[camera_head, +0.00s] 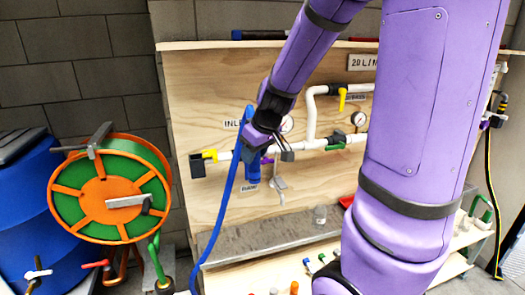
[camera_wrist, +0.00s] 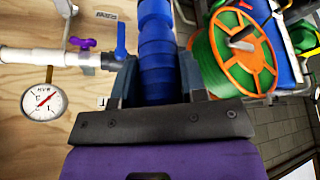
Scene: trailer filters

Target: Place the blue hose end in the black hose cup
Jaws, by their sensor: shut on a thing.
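My gripper (camera_head: 262,138) is in front of the wooden panel, near the inlet pipework. In the wrist view my gripper's two fingers (camera_wrist: 158,88) stand on either side of a thick, ribbed blue hose part (camera_wrist: 157,45) and are shut on it. In the head view the blue hose (camera_head: 222,205) passes close to my gripper and hangs down to the left, toward the floor. The hose end is partly hidden by my gripper. A black fitting (camera_head: 197,167) sits at the pipe's left end, beside a yellow handle. I cannot tell whether it is the black hose cup.
An orange and green hose reel (camera_head: 108,190) and a blue barrel (camera_head: 30,215) stand at the left. White pipework (camera_head: 310,144) with gauges crosses the panel; one gauge (camera_wrist: 42,103) is close in the wrist view. A grey ledge (camera_head: 265,238) runs below. My arm hides much of the right.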

